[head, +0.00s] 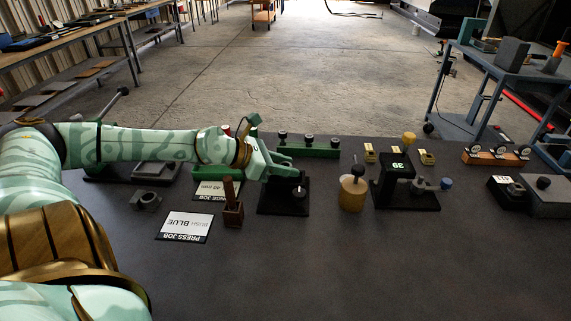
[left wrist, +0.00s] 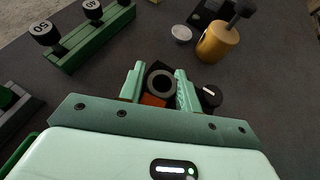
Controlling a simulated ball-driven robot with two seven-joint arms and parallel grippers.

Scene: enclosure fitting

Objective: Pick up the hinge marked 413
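No mark 413 can be read in either view. Several small brass-coloured pieces (head: 393,157), which may be hinges, sit at the back right of the bench near a black stand; their marks are too small to read. My left gripper (head: 288,166) is above a black fixture (head: 284,205) with a knob, well left of the brass pieces. In the left wrist view its two fingers (left wrist: 160,88) are apart. A dark ring (left wrist: 161,82) and an orange-red patch show between them, with no clear grip on either. My right gripper is not in view.
A green rack (head: 312,151) with numbered black knobs stands behind my left gripper. A yellow cylinder (head: 352,195) and the black stand (head: 397,175) are to its right. A wooden-handled block (head: 232,212) and a PRESS JOB card (head: 185,226) are front left. The bench's front is clear.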

